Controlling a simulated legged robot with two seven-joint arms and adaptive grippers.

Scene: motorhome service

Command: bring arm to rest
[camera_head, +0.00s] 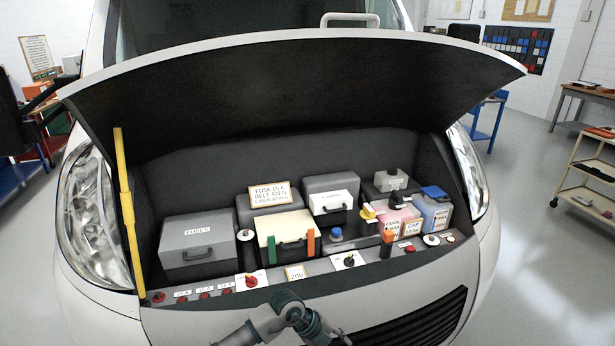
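Part of one of my arms (290,314), grey and teal, shows at the bottom middle, in front of the van's front panel. Its bent joint is just below the panel edge and appears apart from the items in the bay.
The van's hood (290,95) is raised, with a yellow prop (124,205) at left. A cart (585,195) stands right; nearby floor is clear.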

